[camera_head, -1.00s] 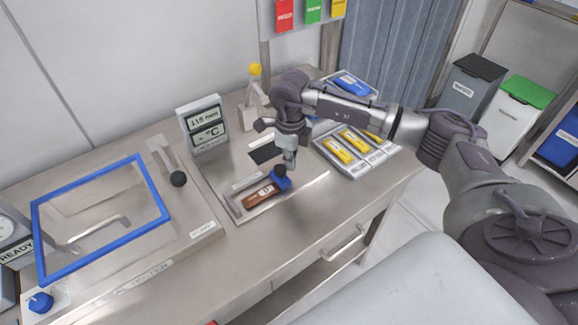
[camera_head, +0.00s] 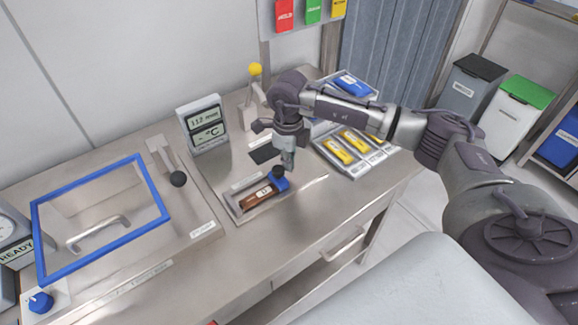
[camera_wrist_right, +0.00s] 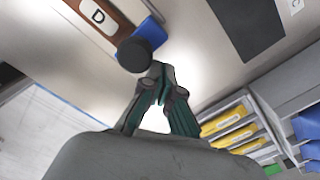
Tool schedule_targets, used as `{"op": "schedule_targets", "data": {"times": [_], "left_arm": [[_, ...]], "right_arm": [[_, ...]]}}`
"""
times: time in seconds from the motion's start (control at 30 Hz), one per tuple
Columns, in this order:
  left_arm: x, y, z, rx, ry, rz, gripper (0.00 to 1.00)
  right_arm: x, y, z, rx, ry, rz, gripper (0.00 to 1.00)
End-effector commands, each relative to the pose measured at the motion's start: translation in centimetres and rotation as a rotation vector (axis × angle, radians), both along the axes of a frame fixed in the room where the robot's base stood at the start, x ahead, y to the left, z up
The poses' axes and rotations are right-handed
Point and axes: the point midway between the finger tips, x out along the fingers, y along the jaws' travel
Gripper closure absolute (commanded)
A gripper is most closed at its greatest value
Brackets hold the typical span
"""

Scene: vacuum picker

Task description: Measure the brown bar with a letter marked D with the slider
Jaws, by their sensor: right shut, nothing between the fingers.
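The brown bar (camera_head: 257,197) lies in the measuring tray on the bench. In the right wrist view the bar (camera_wrist_right: 113,22) shows a white label with a D. The blue slider (camera_head: 282,184) with its black knob (camera_head: 277,172) stands at the bar's right end, touching or very close to it. In the wrist view the slider (camera_wrist_right: 151,34) and knob (camera_wrist_right: 133,55) are just ahead of my fingertips. My right gripper (camera_head: 288,163) is shut and empty, right beside the knob; its fingers (camera_wrist_right: 160,78) show close together. My left gripper is not in view.
A digital display (camera_head: 203,125) stands behind the tray. A rack with yellow bars (camera_head: 340,149) is to the right. The bench front (camera_head: 270,255) is clear.

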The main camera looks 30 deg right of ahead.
Motion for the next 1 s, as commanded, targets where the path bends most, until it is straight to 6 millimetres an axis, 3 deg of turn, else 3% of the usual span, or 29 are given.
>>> {"op": "schedule_targets", "data": {"times": [1.0], "left_arm": [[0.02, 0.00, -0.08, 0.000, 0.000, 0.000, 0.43]], "right_arm": [[-0.08, 0.93, 0.01, 0.000, 0.000, 0.001, 1.00]]}}
